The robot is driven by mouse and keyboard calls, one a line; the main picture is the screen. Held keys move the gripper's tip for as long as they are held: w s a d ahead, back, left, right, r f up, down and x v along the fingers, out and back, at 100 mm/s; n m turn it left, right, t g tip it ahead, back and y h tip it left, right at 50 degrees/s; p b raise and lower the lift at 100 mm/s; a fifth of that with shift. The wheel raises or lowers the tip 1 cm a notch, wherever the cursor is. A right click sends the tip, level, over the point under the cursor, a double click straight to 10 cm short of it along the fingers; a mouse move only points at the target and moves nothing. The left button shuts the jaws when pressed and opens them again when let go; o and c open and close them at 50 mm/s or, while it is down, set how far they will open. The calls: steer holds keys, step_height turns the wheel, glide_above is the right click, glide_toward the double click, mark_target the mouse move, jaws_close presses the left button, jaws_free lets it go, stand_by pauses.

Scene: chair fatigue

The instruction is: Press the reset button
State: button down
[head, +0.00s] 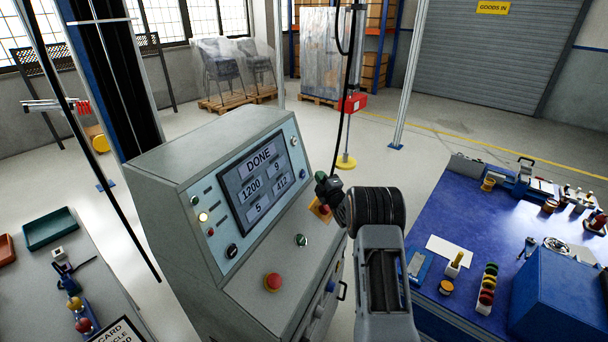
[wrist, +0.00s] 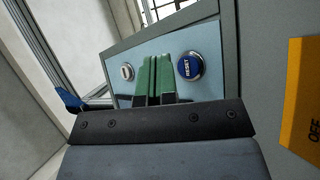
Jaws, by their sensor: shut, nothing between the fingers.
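The blue reset button (wrist: 189,67), lettered RESET, sits in a metal ring on the light-blue panel of the grey console (head: 185,190). In the head view it is a small blue dot (head: 302,174) right of the screen. My gripper (wrist: 155,64) has its green fingers shut together with nothing between them. In the wrist view the fingers point at the panel between the reset button and a white button (wrist: 127,72), just left of the reset button. I cannot tell how far they are from the panel. In the head view my gripper (head: 320,177) is right of the panel.
The screen (head: 264,180) reads DONE. A red mushroom button (head: 272,282) and a green button (head: 301,240) are on the console's lower ledge. A yellow plate marked OFF (wrist: 304,100) is at the right of the wrist view. A blue-topped bench (head: 450,215) stands right.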

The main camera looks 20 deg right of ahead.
steer(key=shift+w+a+f+b, duration=0.35)
steer(key=shift+b, duration=0.25)
steer(key=shift+w+a+b, duration=0.6)
steer(key=shift+w+a+f+b, duration=0.1)
steer(key=shift+w+a+b, duration=0.1)
steer(key=shift+b, duration=0.45)
stand_by(1.0)
steer(key=shift+w+a+b, duration=0.3)
steer(key=shift+a+b, duration=0.05)
steer(key=shift+b, duration=0.55)
stand_by(0.8)
steer(key=shift+d, duration=0.1)
stand_by(0.4)
steer(key=shift+s+d+b, duration=0.45)
steer(key=shift+s, duration=0.05)
steer(key=shift+s+d+r+b, duration=0.25)
steer(key=shift+s+d, duration=0.35)
steer(key=shift+s+d+r+b, duration=0.25)
steer(key=shift+s+d, duration=0.3)
steer(key=shift+s+d+r+b, duration=0.25)
steer(key=shift+s+d, duration=0.35)
